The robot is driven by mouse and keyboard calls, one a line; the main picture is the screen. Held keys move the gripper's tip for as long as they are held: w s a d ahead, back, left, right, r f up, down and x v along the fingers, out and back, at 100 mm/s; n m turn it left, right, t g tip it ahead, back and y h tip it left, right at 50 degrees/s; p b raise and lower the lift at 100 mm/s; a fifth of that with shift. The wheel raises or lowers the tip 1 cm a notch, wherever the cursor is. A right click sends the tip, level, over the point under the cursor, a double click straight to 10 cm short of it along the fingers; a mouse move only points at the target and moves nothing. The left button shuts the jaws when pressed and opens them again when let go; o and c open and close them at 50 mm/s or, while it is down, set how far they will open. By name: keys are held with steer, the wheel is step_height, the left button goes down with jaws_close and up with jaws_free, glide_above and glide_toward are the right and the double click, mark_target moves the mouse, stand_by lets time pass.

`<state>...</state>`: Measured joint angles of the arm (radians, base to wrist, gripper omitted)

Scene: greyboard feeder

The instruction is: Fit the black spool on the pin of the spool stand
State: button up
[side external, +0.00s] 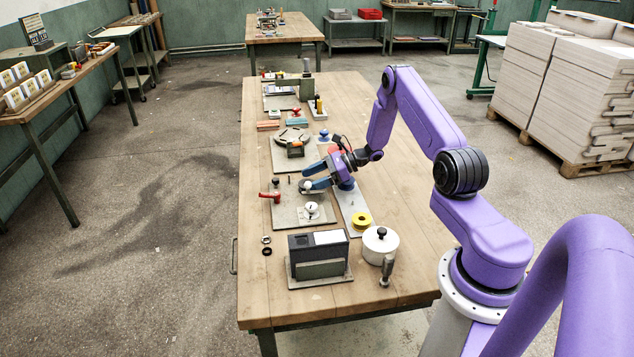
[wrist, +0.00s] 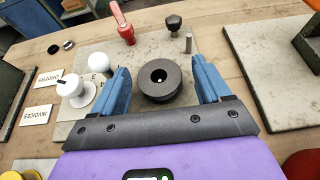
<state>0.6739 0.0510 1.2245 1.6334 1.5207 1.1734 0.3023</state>
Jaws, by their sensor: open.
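The black spool (wrist: 160,82) stands between the spread blue fingers of my gripper (wrist: 161,88) in the wrist view, with a gap on each side. A small light spot shows in its hole; I cannot tell whether that is a pin. In the side view the spool (side external: 305,186) is small and partly hidden by my open gripper (side external: 314,177), low over the grey board (side external: 287,215). A short metal pin (wrist: 188,42) stands upright beyond the spool in the wrist view. I cannot tell whether it belongs to the spool stand.
A red handle (wrist: 122,24) and a black knob (wrist: 173,22) stand beyond the spool. White knobs (wrist: 76,90) and label cards are at left. A yellow ring (side external: 361,220), a white lidded pot (side external: 380,245) and a dark box (side external: 319,255) stand nearer the table's front.

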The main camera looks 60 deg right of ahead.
step_height(320, 180, up, 17)
steer(key=a, duration=0.1)
steer(key=s+a+f+n+g+y, duration=0.4)
steer(key=s+a+n+g, duration=0.35)
steer(key=a, duration=0.45)
steer(key=s+a+f+n+g+h, duration=0.1)
steer(key=s+a+n+g+h, duration=0.2)
steer(key=s+n+g, duration=0.7)
steer(key=shift+s+a+f+g+h, duration=0.25)
steer(key=shift+s+a+g, duration=0.6)
steer(key=shift+s, duration=1.1)
steer(key=shift+a+r+n+h, duration=0.1)
steer(key=shift+a+n+h, duration=0.15)
steer(key=shift+s+a+r+n+h, duration=0.15)
steer(key=shift+a+n+h, duration=0.05)
steer(key=shift+n+h, duration=0.2)
steer(key=s+a+r+n+t+h, duration=0.4)
steer(key=s+n, duration=0.3)
steer(key=n, duration=0.3)
steer(key=s+a+r+n+t+h, duration=0.3)
steer(key=s+n+t, duration=0.3)
steer(key=n, duration=0.4)
steer(key=shift+s+a+r+n+h, duration=0.4)
steer(key=shift+s+r+h, duration=0.2)
steer(key=shift+r, duration=0.15)
